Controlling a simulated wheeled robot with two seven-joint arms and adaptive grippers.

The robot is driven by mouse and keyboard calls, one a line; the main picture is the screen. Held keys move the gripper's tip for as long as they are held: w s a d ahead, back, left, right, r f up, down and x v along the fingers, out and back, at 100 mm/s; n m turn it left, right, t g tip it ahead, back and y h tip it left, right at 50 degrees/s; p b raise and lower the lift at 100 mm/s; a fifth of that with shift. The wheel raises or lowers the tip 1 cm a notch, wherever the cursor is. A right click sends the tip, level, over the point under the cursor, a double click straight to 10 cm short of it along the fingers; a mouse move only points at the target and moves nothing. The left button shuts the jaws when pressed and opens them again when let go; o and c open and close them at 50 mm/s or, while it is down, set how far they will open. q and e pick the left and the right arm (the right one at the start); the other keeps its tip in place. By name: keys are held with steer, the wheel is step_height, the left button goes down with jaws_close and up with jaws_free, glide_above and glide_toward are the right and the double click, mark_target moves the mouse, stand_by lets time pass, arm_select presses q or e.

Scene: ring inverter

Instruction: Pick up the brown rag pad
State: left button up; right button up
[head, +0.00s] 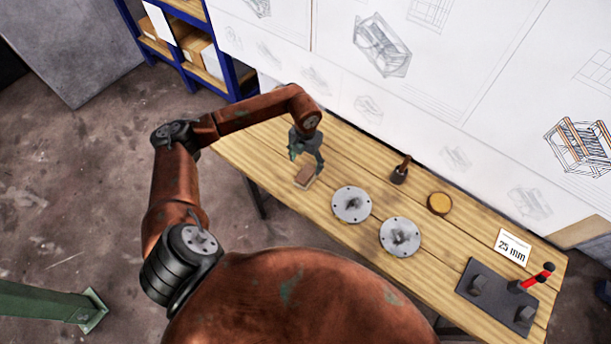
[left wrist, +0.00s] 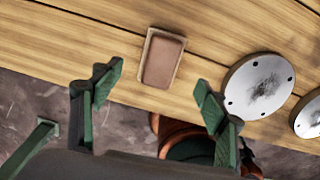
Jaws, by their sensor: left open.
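The brown rag pad (head: 305,176) lies flat on the wooden table near its front edge, toward the left end. In the left wrist view the pad (left wrist: 162,60) shows whole, a brown block with a paler rim, on the planks. My left gripper (head: 306,160) hangs just behind and above the pad in the head view. In the left wrist view its green fingers (left wrist: 155,95) are spread wide, with the pad ahead of the gap and nothing between them. My right gripper is not in view.
Two grey metal discs (head: 352,204) (head: 400,237) lie right of the pad. A dark brush-like pot (head: 401,171), a yellow round tin (head: 440,203), a "25 mm" card (head: 513,246) and a black plate with a red-handled clamp (head: 497,297) stand farther right. A white drawing-covered wall (head: 420,80) rises behind.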

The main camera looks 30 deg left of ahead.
mark_target(305, 174)
arm_select(q)
step_height(305, 174, down, 8)
steer(key=shift+s+r+b, duration=0.1)
steer(key=shift+r+b, duration=0.15)
steer(key=shift+b, duration=0.15)
steer(key=shift+d, duration=0.1)
steer(key=shift+c, duration=0.5)
steer(key=c, duration=0.8)
steer(key=shift+s+f, duration=0.1)
steer(key=shift+s, duration=0.05)
steer(key=c, duration=0.7)
